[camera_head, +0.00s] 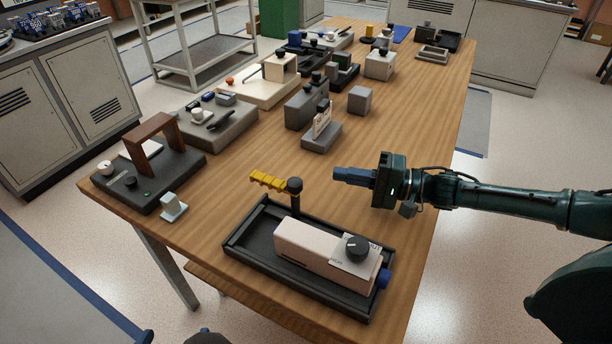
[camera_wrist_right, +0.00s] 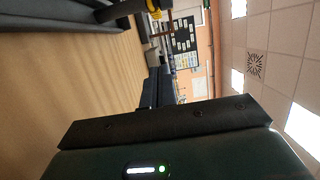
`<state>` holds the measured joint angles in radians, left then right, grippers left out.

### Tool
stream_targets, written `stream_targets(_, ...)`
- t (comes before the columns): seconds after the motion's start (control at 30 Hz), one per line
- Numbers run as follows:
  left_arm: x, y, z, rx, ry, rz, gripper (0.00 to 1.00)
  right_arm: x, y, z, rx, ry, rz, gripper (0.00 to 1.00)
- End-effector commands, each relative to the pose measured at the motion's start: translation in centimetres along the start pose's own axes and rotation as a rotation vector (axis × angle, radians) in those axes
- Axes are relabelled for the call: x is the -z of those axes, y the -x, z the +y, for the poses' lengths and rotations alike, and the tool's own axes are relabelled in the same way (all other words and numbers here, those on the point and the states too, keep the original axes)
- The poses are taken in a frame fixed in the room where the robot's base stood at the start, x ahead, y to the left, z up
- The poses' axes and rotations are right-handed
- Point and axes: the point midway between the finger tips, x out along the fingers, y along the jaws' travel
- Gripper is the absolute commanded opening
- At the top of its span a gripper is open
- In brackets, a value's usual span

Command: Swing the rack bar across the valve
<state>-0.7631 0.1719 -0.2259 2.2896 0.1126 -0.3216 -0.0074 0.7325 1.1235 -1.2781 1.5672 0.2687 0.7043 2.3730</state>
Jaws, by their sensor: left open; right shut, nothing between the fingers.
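The yellow toothed rack bar (camera_head: 268,181) sticks out to the left from the top of a black post (camera_head: 296,198) at the back edge of a dark tray (camera_head: 238,239). The cream valve body (camera_head: 310,252), with a black dial (camera_head: 357,247) and a blue end (camera_head: 384,279), lies in the tray; the bar is not over it. My right gripper (camera_head: 338,174) is shut and empty, to the right of the post and apart from it. My left gripper is not in view.
A brown arch on a dark base (camera_head: 150,178) and a small pale block (camera_head: 173,206) stand to the left. A small card stand (camera_head: 321,136) and a grey cube (camera_head: 360,99) stand behind. The wooden tabletop around my right gripper is clear.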

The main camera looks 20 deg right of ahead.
Motion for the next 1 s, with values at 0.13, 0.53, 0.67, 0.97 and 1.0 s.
stream_targets(0.13, -0.1, 0.0, 0.0, 0.000, 0.000, 0.000, 0.81, -0.1, -2.0, -0.1, 0.004, 0.000, -0.004, 0.00)
stream_targets(0.53, -0.1, 0.1, -0.1, 0.003, -0.005, 0.015, 0.81, -0.3, -10.2, 0.0, 0.002, -0.001, -0.003, 0.00)
stream_targets(0.67, 0.1, 0.2, -0.1, 0.004, -0.005, 0.016, 0.81, -2.5, -10.3, 0.1, 0.000, -0.004, -0.002, 0.00)
stream_targets(0.97, 0.1, 0.2, -0.1, 0.004, -0.003, 0.012, 0.81, -4.0, -10.6, 0.0, 0.000, 0.000, 0.000, 0.00)
stream_targets(1.0, 0.0, 0.2, -0.1, 0.004, -0.003, 0.012, 0.81, -4.0, -10.6, 0.0, 0.000, 0.000, 0.000, 0.00)
